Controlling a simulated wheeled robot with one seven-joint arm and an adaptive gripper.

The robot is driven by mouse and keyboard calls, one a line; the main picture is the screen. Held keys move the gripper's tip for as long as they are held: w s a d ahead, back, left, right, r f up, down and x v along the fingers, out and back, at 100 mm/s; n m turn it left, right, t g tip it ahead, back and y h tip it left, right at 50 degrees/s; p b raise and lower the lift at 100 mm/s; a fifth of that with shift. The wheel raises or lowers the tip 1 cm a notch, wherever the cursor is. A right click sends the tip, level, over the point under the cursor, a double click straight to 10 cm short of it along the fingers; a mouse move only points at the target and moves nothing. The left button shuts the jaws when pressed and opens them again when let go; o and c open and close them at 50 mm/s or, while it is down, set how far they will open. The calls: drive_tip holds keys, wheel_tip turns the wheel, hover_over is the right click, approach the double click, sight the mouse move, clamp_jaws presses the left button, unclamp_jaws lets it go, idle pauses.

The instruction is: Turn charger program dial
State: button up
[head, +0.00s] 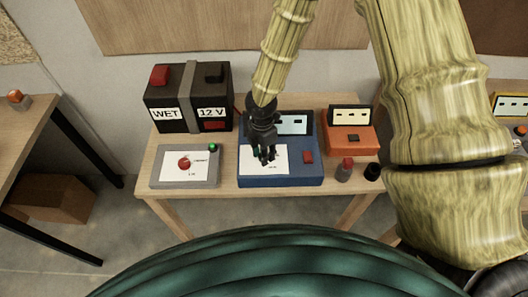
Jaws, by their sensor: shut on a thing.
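A blue charger (295,179) with a white panel, a red button and a raised display stands in the middle of the wooden table. My gripper (264,157) points down onto its white panel (279,163), left of the red button (308,157). The fingers are close together, shut on what appears to be the program dial. The dial itself is hidden behind the fingers, so its setting cannot be read.
A black 12 V battery (160,100) stands at the back left. A grey box (210,178) with a red knob and green light is in front of it. An orange unit (350,140) stands right of the charger, with small bottles (344,171) in front.

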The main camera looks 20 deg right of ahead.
drive_tip(key=o, duration=1)
drive_tip(key=shift+r, duration=0.1)
wheel_tip(320, 180, up, 12)
drive_tip(key=shift+w, duration=0.3)
idle(0.4)
